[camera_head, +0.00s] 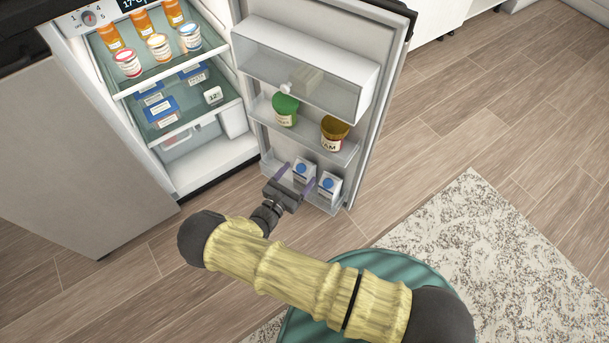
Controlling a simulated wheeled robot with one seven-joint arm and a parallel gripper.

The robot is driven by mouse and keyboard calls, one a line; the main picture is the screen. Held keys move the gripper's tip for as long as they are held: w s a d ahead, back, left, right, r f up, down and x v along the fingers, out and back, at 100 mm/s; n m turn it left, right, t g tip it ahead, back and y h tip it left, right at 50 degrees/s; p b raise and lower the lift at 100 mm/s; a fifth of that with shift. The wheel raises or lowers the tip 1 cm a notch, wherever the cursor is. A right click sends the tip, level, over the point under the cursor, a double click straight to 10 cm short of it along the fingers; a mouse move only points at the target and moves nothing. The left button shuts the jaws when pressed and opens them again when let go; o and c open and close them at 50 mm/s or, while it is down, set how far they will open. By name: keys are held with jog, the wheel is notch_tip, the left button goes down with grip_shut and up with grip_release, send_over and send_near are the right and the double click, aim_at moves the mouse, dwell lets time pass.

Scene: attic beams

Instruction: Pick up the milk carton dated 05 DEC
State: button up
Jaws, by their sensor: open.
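Two white milk cartons with blue caps stand in the lowest bin of the open fridge door: a left carton (303,170) and a right carton (328,187). No date on either is legible here, so I cannot tell which is dated 05 DEC. My gripper (296,177) is open at the front of this bin. Its two purple fingers point into it, one left of the left carton and one between the two cartons. The left carton appears to lie between the fingers; I cannot tell if they touch it. The bin wall and gripper partly cover the cartons.
The fridge door (385,75) stands open. Above the cartons, a door shelf holds a green-lidded jar (285,110) and a brown-lidded jar (334,133). Fridge shelves hold orange bottles, tubs (158,47) and blue packs (159,108). A pale rug (480,250) lies right on open wooden floor.

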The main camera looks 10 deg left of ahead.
jog(key=w, duration=0.1)
jog(key=w+d+b, duration=0.1)
jog(key=w+f+b, duration=0.1)
jog(key=shift+w+d, duration=0.15)
jog(key=shift+w+b, duration=0.3)
jog(key=shift+r, duration=0.2)
jog(key=shift+d, duration=0.1)
jog(key=shift+w, duration=0.15)
jog(key=c, duration=1.5)
